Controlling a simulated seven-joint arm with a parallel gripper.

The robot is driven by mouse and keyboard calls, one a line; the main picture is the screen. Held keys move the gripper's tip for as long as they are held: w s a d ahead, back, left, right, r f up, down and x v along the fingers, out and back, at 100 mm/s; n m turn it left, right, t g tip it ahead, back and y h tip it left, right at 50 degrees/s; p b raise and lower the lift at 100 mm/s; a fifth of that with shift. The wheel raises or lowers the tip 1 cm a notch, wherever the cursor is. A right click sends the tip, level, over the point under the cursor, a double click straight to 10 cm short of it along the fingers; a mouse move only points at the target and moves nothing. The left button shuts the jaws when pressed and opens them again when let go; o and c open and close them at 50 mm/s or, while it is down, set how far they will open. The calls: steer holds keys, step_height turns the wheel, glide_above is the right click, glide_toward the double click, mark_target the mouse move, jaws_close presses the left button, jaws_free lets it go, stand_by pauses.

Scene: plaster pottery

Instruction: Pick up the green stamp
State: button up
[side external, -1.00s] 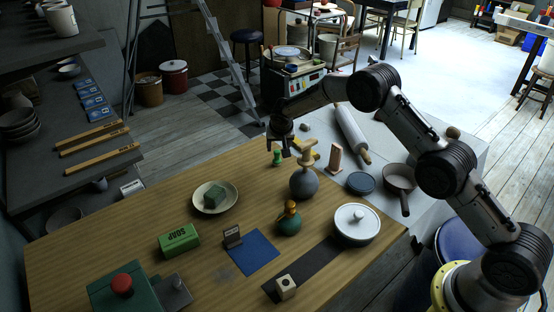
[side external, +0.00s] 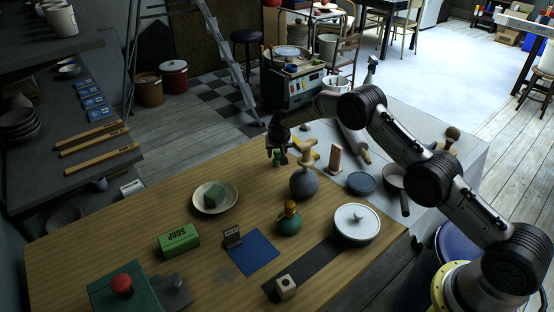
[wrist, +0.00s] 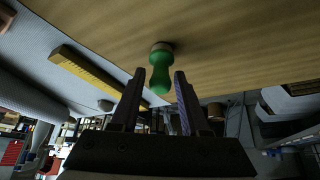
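The green stamp (wrist: 160,72) stands on the wooden table (side external: 130,225) near its far edge. In the wrist view its green handle points toward my gripper (wrist: 158,80), with the tip between the ends of the two open fingers. A gap shows on each side of it, and no grip on it is visible. In the side view my gripper (side external: 277,160) is low over the stamp (side external: 278,161), pointing down, and partly hides it.
A dark round vase (side external: 304,184) with a wooden piece on top stands close to the right of my gripper. A yellow bar (wrist: 88,72) lies nearby. A plate (side external: 215,208) with a green block is at the front left. Bare table lies left of my gripper.

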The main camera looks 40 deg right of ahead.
jaws_close()
steer(key=shift+r, duration=0.1)
